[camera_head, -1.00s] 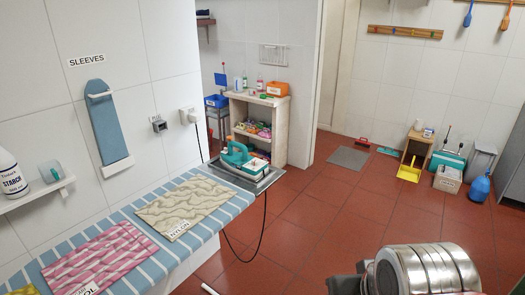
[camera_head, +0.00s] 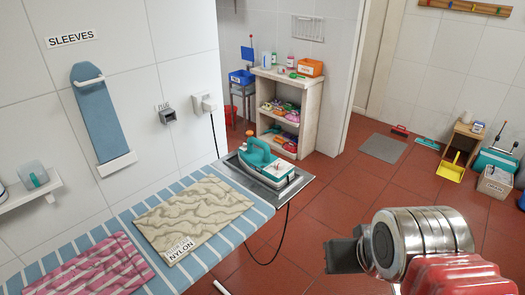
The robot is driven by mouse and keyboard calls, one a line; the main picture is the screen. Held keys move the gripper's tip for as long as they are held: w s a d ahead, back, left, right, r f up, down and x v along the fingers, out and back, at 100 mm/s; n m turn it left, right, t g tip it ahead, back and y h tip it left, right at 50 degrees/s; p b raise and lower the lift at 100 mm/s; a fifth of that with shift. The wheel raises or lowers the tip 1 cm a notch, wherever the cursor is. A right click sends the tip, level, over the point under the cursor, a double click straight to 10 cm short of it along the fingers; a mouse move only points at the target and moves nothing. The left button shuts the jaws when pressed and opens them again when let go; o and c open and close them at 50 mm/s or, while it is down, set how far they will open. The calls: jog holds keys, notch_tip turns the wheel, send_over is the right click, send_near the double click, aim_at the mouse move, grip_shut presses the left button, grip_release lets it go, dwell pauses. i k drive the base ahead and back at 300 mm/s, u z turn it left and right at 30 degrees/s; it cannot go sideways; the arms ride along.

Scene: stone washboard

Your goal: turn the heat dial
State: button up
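A teal and white iron (camera_head: 267,163) rests on a metal plate (camera_head: 245,177) at the far end of the striped ironing board (camera_head: 215,257). The heat dial cannot be made out at this size; it may be on the iron. My gripper (camera_head: 343,256) shows at the lower right as a dark end on my silver and red arm. It is well to the right of the iron and apart from it, over the floor. I cannot tell whether its fingers are open or shut.
A tan cloth labelled NYLON (camera_head: 192,215) and a pink striped cloth (camera_head: 98,275) lie on the board. A dark cord hangs from the wall plug (camera_head: 205,103) and loops beside the board. A shelf unit (camera_head: 301,118) stands behind.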

aim_at(279, 165)
jog(key=u, duration=0.45)
jog(key=i, duration=0.9)
jog(key=u, duration=0.5)
